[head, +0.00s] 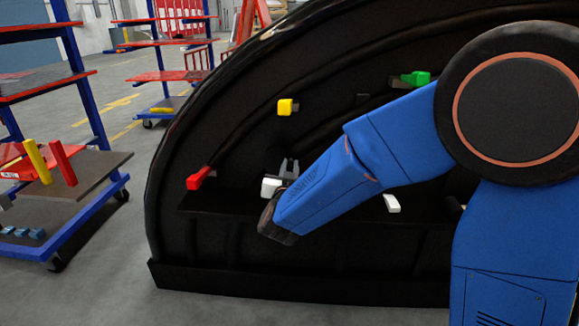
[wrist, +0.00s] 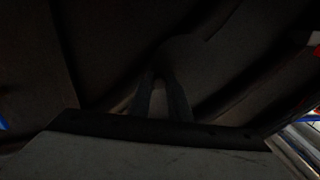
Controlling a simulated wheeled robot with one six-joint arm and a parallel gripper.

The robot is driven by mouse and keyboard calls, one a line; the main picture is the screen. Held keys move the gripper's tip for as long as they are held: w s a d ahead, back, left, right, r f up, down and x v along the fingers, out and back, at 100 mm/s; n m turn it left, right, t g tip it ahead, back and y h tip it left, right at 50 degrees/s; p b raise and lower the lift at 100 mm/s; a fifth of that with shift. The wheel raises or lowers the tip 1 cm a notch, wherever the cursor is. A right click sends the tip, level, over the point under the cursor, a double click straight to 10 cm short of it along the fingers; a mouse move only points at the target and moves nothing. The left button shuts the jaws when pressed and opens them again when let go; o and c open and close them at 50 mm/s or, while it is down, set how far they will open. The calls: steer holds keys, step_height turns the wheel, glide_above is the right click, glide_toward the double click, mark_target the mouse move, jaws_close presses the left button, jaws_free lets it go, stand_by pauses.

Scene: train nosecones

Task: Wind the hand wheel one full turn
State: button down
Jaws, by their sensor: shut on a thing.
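My gripper (head: 288,167) is at the black nosecone panel (head: 240,235), left of centre in the head view. Its two grey fingers point up beside a white block (head: 271,187), and I cannot tell whether they touch that block. In the wrist view the fingers (wrist: 160,85) stand close together against a very dark surface. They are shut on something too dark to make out. I cannot pick out the hand wheel's rim or handle in either view.
Red (head: 201,178), yellow (head: 286,107), green (head: 416,78) and white (head: 391,203) pieces stick out of the panel around my arm. A blue cart (head: 60,215) with bars on it stands at the left. Floor is clear between cart and nosecone.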

steer(key=shift+d+f+m, duration=0.1)
steer(key=shift+f+m, duration=0.3)
steer(key=shift+m, duration=0.7)
steer(key=shift+f+m, duration=0.4)
steer(key=shift+m, duration=0.7)
steer(key=c, duration=1.7)
jaws_free()
steer(key=shift+o, duration=0.2)
steer(key=shift+s, duration=0.1)
steer(key=s, duration=1.7)
steer(key=shift+s+a, duration=0.15)
steer(key=shift+a, duration=0.15)
